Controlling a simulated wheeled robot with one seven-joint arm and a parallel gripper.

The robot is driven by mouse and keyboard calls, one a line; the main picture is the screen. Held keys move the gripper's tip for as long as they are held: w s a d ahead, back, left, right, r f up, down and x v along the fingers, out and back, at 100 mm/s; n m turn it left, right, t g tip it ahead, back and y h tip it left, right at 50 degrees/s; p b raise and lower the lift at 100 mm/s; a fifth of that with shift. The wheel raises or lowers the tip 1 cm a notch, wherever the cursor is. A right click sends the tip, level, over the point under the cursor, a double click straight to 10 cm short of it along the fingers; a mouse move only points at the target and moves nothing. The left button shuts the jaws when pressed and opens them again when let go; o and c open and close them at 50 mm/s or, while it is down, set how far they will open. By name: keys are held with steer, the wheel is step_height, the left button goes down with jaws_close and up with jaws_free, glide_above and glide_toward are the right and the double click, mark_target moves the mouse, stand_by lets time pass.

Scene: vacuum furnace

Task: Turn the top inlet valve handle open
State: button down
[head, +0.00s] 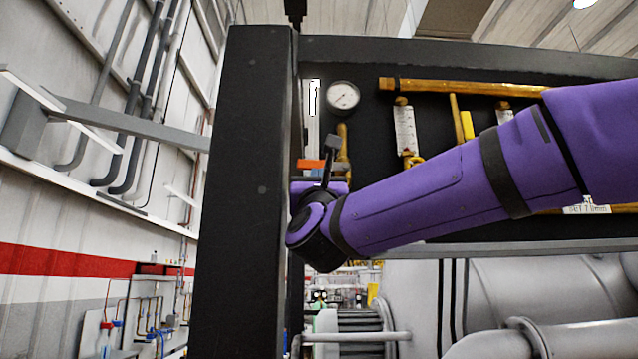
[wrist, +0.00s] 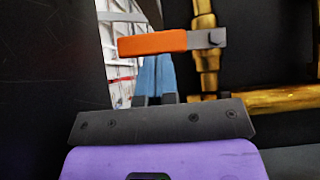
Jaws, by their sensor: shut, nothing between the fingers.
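The orange valve handle (wrist: 152,43) lies level in the wrist view, reaching left from a grey bracket on the upright brass pipe (wrist: 206,75). In the head view the orange handle (head: 311,164) shows just above the end of my purple arm, partly crossed by a dark part of my wrist. My gripper (wrist: 157,62) is shut and empty. Its bluish fingers point up at the handle's underside, and their tips appear just below or behind it. I cannot tell whether they touch. In the head view the fingers are mostly hidden by my wrist.
A thick black post (head: 250,190) stands close left of my wrist. A round gauge (head: 343,96) sits above the handle on the dark panel. Brass pipes (head: 460,87) run to the right behind my arm. Large grey tanks (head: 540,290) lie below.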

steer(key=shift+a+r, duration=0.1)
steer(key=shift+r, duration=0.05)
steer(key=v, duration=1)
steer(key=shift+s+f, duration=0.25)
steer(key=shift+s, duration=0.05)
steer(key=shift+f, duration=0.1)
steer(key=shift+w+d+f, duration=0.1)
steer(key=shift+f, duration=0.9)
steer(key=shift+w+d+f, duration=0.1)
steer(key=shift+d+f, duration=0.05)
steer(key=shift+f, duration=0.85)
